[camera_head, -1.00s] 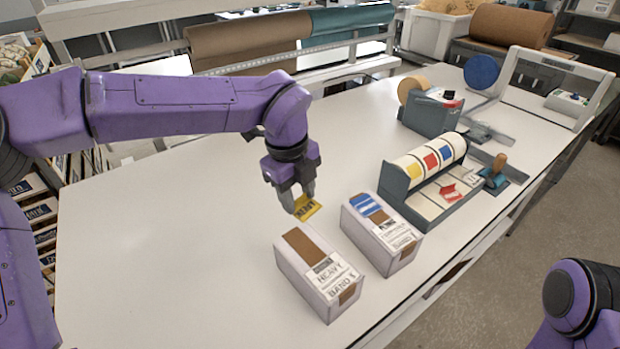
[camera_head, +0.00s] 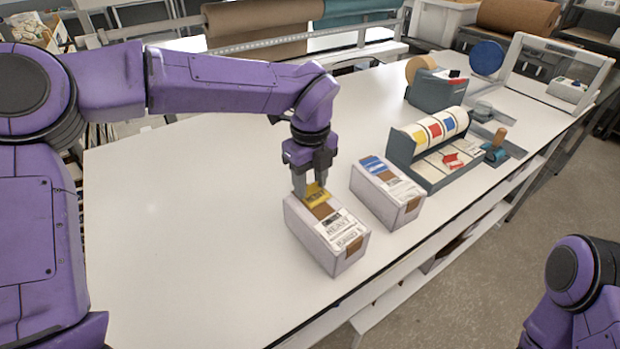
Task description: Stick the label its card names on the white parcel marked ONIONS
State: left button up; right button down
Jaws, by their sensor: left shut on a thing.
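My left gripper (camera_head: 312,190) is shut on a yellow label (camera_head: 318,197) with dark print. It points down at the far end of the nearer white parcel (camera_head: 306,230). The label is at the parcel's top; I cannot tell whether it touches. This parcel has a brown tape strip and a white card (camera_head: 341,229) that reads HEAVY. A second white parcel (camera_head: 370,202) stands to its right with a blue label (camera_head: 373,166) and a printed card (camera_head: 402,187). I cannot read ONIONS on either parcel. My right gripper is out of view.
A grey label dispenser (camera_head: 442,181) with yellow, red and blue labels stands right of the parcels, a red label (camera_head: 453,160) at its front. A wooden-handled stamp (camera_head: 498,140) and a tape dispenser (camera_head: 436,92) stand nearby. The white table (camera_head: 190,240) is clear on the left.

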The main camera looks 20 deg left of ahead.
pick_arm(q)
jog(key=shift+w+f, duration=0.25)
jog(key=shift+w, duration=0.25)
jog(key=shift+w+f, duration=0.2)
jog(key=shift+w, duration=0.25)
jog(key=shift+s+a+r, duration=0.15)
jog(key=shift+s+r, duration=0.1)
jog(key=shift+s, duration=0.25)
jog(key=shift+w+f, duration=0.3)
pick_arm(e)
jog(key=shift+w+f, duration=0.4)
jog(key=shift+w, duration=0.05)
pick_arm(q)
jog(key=shift+s+f+b, duration=0.1)
jog(key=shift+s+b, duration=0.05)
jog(key=shift+b, duration=0.2)
jog(key=shift+f+b, duration=0.35)
jog(key=shift+f, duration=0.1)
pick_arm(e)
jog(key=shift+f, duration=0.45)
pick_arm(q)
jog(key=o, duration=1.2)
